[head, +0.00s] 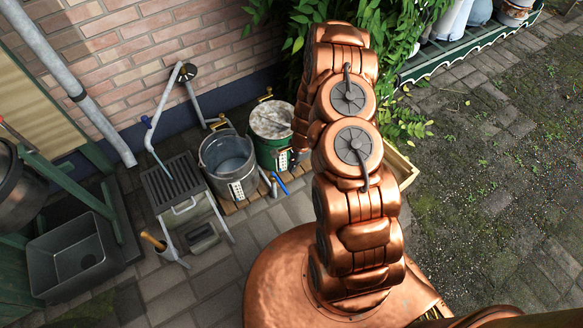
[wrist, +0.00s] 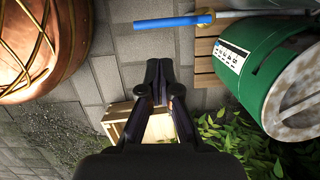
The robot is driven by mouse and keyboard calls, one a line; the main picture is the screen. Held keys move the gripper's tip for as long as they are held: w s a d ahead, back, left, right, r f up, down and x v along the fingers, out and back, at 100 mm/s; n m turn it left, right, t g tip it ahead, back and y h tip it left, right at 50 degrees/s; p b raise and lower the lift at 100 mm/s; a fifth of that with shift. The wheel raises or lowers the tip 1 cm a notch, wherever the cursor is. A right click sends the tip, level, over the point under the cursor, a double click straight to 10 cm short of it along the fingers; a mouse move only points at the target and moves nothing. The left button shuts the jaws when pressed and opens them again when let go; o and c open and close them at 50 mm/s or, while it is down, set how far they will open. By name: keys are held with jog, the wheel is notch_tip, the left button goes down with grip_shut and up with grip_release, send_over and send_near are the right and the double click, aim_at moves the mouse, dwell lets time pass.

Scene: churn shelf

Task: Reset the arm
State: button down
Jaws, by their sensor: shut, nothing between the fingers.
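My gripper (wrist: 158,66) shows in the wrist view with its two dark fingers together and nothing between them. It hangs above the paving, apart from the objects around it. In the head view my copper arm stands up across the middle and largely hides the gripper. A green bucket (wrist: 250,65) with a white label lies to the gripper's right in the wrist view. A light wooden crate (wrist: 117,113) is below and behind the fingers there, partly covered by them.
In the head view a grey metal bucket (head: 238,188) stands left of the green bucket (head: 264,152). A slatted stand (head: 180,183) and a dark basin (head: 72,258) are further left. A brick wall (head: 130,50) closes the back. Leafy plants (head: 400,40) crowd the arm. Open ground lies right.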

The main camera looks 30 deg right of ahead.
jog(key=shift+r, duration=0.1)
dwell(0.6)
jog(key=w+a+r+n, duration=0.1)
jog(key=a+r+n, duration=0.4)
jog(key=r, duration=0.7)
jog(key=s+a+r+n+g, duration=0.1)
jog(key=s+a+r+n, duration=0.25)
jog(key=r, duration=0.55)
jog(key=s+a+r+n+g, duration=0.1)
jog(key=s+a+r+n, duration=0.3)
jog(key=r, duration=0.6)
jog(key=s+r+n+h, duration=0.15)
jog(key=s+r, duration=0.25)
jog(key=s, duration=0.4)
jog(key=s+r+n, duration=0.2)
jog(key=s+r, duration=0.3)
jog(key=s, duration=0.2)
jog(key=s+r+n+h, duration=0.15)
jog(key=s+r, duration=0.25)
jog(key=s, duration=0.4)
notch_tip(320, 180, up, 19)
jog(key=p, duration=1.7)
jog(key=shift+w+d+p, duration=0.3)
jog(key=shift+w+d, duration=0.05)
